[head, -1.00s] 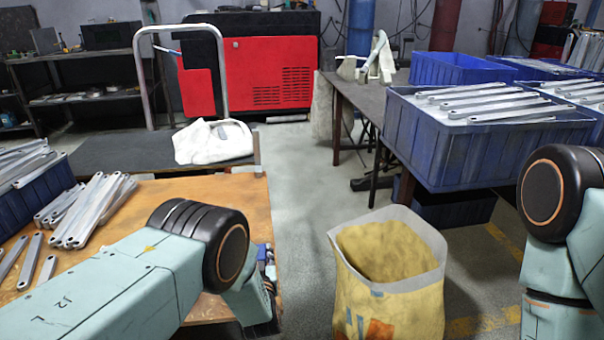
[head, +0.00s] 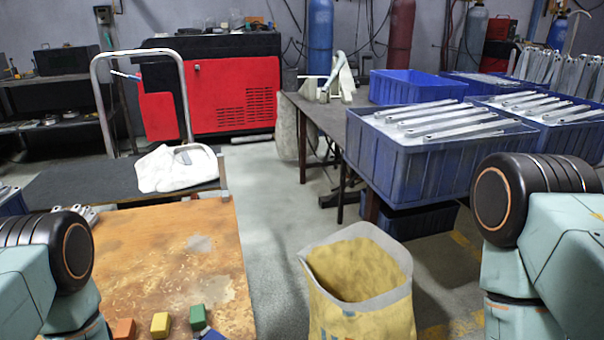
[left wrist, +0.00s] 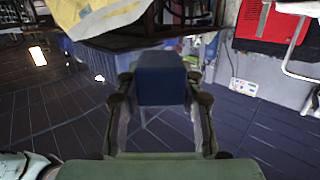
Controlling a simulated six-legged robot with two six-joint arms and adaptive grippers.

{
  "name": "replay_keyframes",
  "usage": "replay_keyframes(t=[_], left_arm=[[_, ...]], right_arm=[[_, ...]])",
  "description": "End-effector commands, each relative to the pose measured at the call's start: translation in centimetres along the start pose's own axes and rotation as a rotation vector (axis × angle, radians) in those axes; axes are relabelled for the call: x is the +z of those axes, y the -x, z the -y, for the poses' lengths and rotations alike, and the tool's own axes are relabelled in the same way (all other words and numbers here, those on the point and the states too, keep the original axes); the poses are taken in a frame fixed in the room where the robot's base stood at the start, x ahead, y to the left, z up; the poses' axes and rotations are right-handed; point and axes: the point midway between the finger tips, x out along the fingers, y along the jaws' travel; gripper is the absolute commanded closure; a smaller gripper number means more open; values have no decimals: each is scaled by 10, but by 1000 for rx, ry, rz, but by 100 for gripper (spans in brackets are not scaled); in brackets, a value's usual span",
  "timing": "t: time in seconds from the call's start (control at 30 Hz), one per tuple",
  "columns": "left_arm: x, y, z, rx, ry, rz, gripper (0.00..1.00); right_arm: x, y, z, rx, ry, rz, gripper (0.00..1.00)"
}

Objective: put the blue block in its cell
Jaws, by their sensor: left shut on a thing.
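The blue block (left wrist: 160,82) is held between the two fingers of my left gripper (left wrist: 160,98) in the left wrist view. The gripper is shut on it, and the block shows dark blue and level across the fingertips. In the head view my left arm comes in at the left edge and its gripper is out of frame. A blue thing beside the green block is cut off. I cannot make out a cell. My right gripper is out of view.
The wooden table (head: 180,255) is bare behind the blocks. An open yellow bag (head: 350,290) stands on the floor to its right. Blue crates of metal brackets (head: 425,165) stand on a bench at right. A white cloth (head: 175,170) lies on a dark cart.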

Motion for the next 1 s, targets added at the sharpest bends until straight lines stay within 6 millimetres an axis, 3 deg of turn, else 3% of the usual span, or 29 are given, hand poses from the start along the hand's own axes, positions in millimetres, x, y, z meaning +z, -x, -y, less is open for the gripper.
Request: replay_keyframes(t=[0.1,0.3,0.5,0.7,1.0], left_arm=[[-34,24,-16,42,-4,-3,100],[-93,54,-42,80,-11,-6,100],[-154,71,-45,42,-8,-9,100],[-179,68,-28,-3,-3,-4,100],[-183,66,-26,-4,-2,0,100]], right_arm=[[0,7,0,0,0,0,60],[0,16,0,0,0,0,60],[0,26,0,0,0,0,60],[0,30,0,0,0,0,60],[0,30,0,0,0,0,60]])
